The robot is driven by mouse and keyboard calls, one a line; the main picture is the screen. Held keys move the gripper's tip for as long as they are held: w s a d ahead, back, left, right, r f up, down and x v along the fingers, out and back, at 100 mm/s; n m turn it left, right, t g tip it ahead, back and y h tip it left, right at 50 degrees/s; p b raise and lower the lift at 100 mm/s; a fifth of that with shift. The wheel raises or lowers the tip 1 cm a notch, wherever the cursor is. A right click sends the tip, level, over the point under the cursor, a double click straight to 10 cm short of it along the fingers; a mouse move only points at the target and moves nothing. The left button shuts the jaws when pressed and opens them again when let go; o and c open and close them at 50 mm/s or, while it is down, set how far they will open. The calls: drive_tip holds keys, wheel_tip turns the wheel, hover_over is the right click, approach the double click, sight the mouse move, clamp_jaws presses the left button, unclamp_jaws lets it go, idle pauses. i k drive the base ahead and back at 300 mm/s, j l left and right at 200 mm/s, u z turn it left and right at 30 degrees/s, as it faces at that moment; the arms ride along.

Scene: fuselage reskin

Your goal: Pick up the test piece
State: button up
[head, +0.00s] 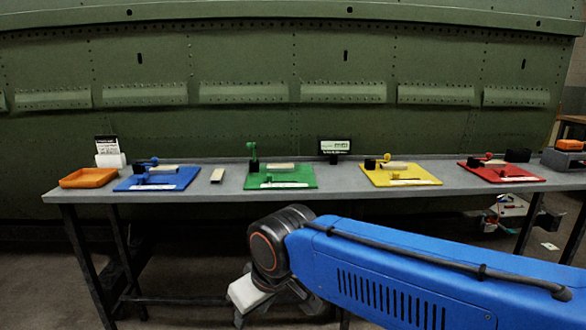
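A small tan block (217,175), which may be the test piece, lies on bare grey bench top between the blue mat and the green mat. Similar tan pieces lie on the mats, such as one on the green mat (281,166) and one on the yellow mat (395,165). Which one is the test piece is not marked clearly. My gripper (262,304) is low in front of the bench, below the bench top and apart from all the pieces. It is partly hidden by my arm, and its fingertips do not show clearly.
The grey bench (335,187) carries blue, green, yellow and red mats with small fixtures. An orange tray (88,178) stands at the left end, near a white card holder (110,157). A small display (334,147) stands at the back. A green riveted fuselage wall (230,60) rises behind.

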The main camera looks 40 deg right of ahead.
sight(276, 167)
drive_tip(key=k+l+z, duration=0.1)
drive_tip(key=z, duration=0.75)
drive_tip(key=k, duration=0.05)
